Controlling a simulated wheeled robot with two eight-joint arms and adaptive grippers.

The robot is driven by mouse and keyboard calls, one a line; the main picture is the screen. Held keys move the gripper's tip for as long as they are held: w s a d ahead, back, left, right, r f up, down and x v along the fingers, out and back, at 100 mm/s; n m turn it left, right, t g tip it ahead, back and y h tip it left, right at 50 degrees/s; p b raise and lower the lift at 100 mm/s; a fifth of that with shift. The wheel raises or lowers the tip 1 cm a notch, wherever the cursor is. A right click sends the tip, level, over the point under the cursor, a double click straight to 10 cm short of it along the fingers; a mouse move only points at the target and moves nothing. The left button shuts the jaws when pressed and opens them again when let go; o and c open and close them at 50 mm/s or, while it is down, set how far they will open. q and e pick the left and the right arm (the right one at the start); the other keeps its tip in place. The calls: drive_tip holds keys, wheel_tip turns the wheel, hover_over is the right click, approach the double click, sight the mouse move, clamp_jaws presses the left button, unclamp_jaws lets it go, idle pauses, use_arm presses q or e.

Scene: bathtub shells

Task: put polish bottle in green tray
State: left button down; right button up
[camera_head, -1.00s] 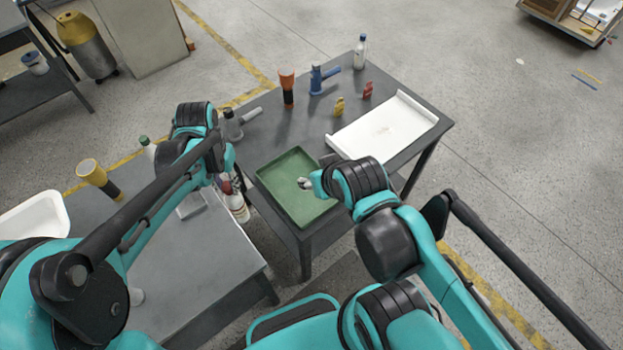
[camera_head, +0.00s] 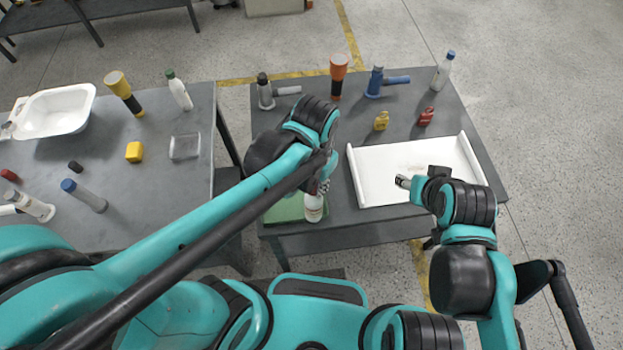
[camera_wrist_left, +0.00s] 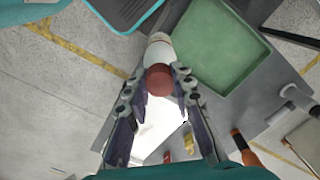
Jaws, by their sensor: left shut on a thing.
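My left gripper (camera_head: 320,185) is shut on the polish bottle (camera_head: 314,208), a white bottle with a red cap. In the left wrist view the cap (camera_wrist_left: 160,80) sits between the fingers and the white body points away from them. The green tray (camera_head: 284,211) lies at the near left of the right-hand table, largely hidden by my left arm. In the left wrist view the tray (camera_wrist_left: 215,45) is empty and right beside the bottle. My right gripper (camera_head: 403,181) is over the white tray; its jaw opening is unclear.
The white tray (camera_head: 385,170) lies right of the green tray. The left-hand table (camera_head: 150,190) holds several objects, with a gap between the tables.

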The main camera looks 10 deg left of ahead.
use_arm(q)
drive_tip(key=w+a+f+b, duration=0.4)
drive_tip(key=w+a+f, duration=0.1)
drive_tip(key=w+f, duration=0.5)
drive_tip(key=shift+a+f+b, duration=0.3)
drive_tip(key=shift+f, duration=0.3)
drive_tip(key=c, duration=1.3)
unclamp_jaws()
